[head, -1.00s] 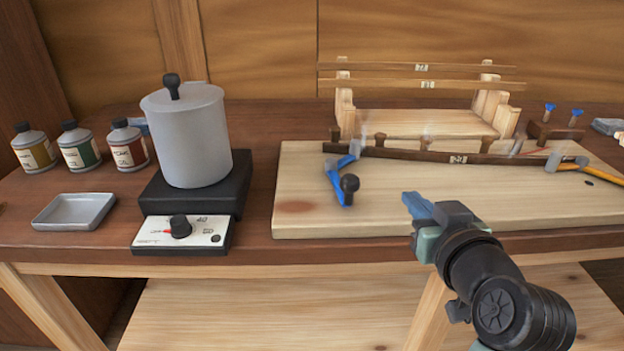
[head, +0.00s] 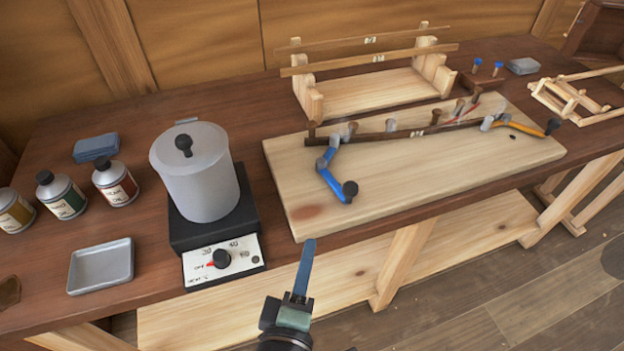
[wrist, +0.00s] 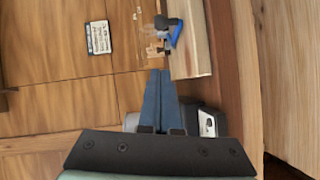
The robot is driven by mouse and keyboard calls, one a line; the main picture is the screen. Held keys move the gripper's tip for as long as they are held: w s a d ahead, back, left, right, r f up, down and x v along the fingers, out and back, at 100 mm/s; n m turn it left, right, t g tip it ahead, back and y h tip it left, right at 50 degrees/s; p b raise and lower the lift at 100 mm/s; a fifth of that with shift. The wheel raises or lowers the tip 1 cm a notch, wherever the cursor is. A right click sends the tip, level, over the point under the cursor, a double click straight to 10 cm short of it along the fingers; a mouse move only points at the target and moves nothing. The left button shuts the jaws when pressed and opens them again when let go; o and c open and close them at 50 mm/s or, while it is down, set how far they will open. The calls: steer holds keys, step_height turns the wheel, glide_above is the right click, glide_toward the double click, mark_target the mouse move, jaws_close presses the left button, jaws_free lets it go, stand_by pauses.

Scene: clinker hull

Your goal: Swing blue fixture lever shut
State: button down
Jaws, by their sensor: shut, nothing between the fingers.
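The blue fixture lever (head: 328,177) sits at the left end of the dark curved strip (head: 405,134) on the pale board (head: 450,160). It bends away from the strip toward the board's front edge and ends in a black knob (head: 350,189). My gripper (head: 308,242) is shut and empty. Its narrow blue fingers are near the board's front left corner, apart from the lever in the picture. In the wrist view the closed fingertips (wrist: 160,73) point toward the blue lever (wrist: 177,32), which shows small near the top.
A pot (head: 194,175) stands on a hot plate (head: 222,258) left of the board. A yellow lever (head: 518,126) is at the strip's right end. A wooden rack (head: 375,90) stands behind. Bottles and a grey tray (head: 101,266) are at left.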

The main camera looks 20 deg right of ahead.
steer(key=p+x, duration=0.1)
steer(key=x, duration=0.8)
steer(key=shift+w+d+p, duration=0.15)
steer(key=shift+p, duration=0.2)
steer(key=d, duration=0.2)
steer(key=w+d+p, duration=0.1)
steer(key=shift+w+f, duration=0.1)
steer(key=shift+f, duration=0.2)
steer(key=shift+w+d+f, duration=0.15)
steer(key=shift+d, duration=0.3)
steer(key=shift+d, duration=0.15)
